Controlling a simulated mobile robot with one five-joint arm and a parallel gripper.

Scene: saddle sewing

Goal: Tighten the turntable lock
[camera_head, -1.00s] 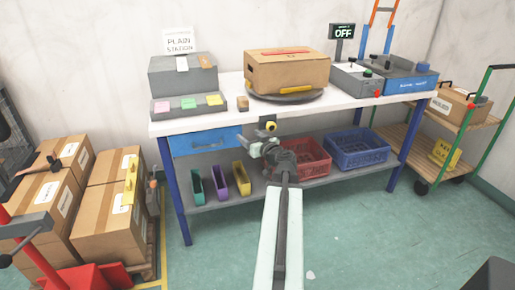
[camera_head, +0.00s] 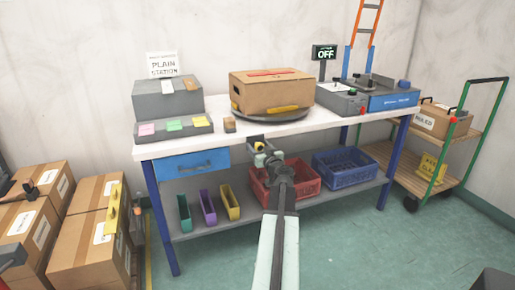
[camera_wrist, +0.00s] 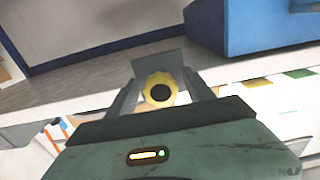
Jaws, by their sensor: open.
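The turntable (camera_head: 272,112) is a dark round disc on the white table, with a cardboard box (camera_head: 270,93) on top. The lock appears to be the yellow knob (camera_head: 260,146) on a grey plate under the table's front edge, below the turntable. In the wrist view the yellow knob (camera_wrist: 159,89), with its black centre, faces me in front of the grey plate. My gripper (camera_wrist: 160,92) is open, with one finger to each side of the knob; I cannot tell whether either touches it. In the head view my gripper (camera_head: 264,158) is just below the knob and partly hides it.
The blue drawer (camera_head: 191,164) is left of the knob. A red crate (camera_head: 291,179) and a blue crate (camera_head: 344,168) stand on the lower shelf behind my arm. Stacked boxes (camera_head: 92,232) stand at the left, a wooden cart (camera_head: 415,175) at the right.

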